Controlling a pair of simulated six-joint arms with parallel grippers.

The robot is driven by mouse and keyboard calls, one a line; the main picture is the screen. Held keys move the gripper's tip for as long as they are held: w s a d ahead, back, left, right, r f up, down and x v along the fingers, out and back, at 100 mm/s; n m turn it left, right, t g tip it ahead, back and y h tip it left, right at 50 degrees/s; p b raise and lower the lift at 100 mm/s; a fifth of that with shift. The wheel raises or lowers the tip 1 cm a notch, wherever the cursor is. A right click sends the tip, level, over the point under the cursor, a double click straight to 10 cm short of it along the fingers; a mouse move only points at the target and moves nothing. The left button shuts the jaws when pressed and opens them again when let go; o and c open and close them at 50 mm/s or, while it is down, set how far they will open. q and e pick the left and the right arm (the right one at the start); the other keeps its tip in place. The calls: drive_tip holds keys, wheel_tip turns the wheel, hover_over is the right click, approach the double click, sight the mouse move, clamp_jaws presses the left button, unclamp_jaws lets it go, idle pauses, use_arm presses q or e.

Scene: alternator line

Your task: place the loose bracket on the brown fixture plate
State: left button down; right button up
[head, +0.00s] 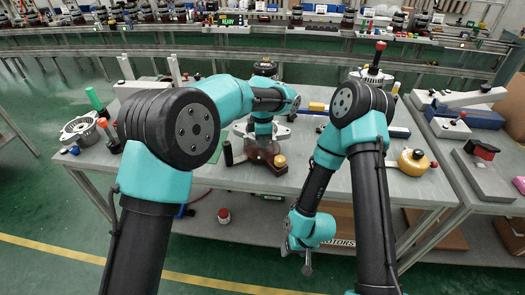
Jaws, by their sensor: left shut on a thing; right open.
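The brown fixture plate (262,160) lies on the grey table near its front edge, with a black post and a brass-coloured knob on it. The pale metal bracket (280,132) shows just over the plate, its ears sticking out to both sides. My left gripper (263,139) points down at the bracket from above and is shut on it. The wrist hides the middle of the bracket, and I cannot tell whether it touches the plate. My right gripper (307,266) hangs low in front of the table edge, away from the plate, open and empty.
A round metal housing (80,130) and a green-handled tool (95,100) are at the table's left. A yellow round part (413,160) sits near the right front edge. A red-knobbed device (374,68) stands behind my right arm. A side table (485,170) adjoins at right.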

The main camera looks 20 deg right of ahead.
sight(262, 158)
use_arm(q)
drive_tip(key=shift+f, duration=2.45)
drive_tip(key=shift+f, duration=0.1)
drive_tip(key=c, duration=1.2)
unclamp_jaws()
drive_tip(key=shift+f, duration=0.1)
wheel_tip(262, 158, up, 12)
drive_tip(key=shift+r, duration=0.15)
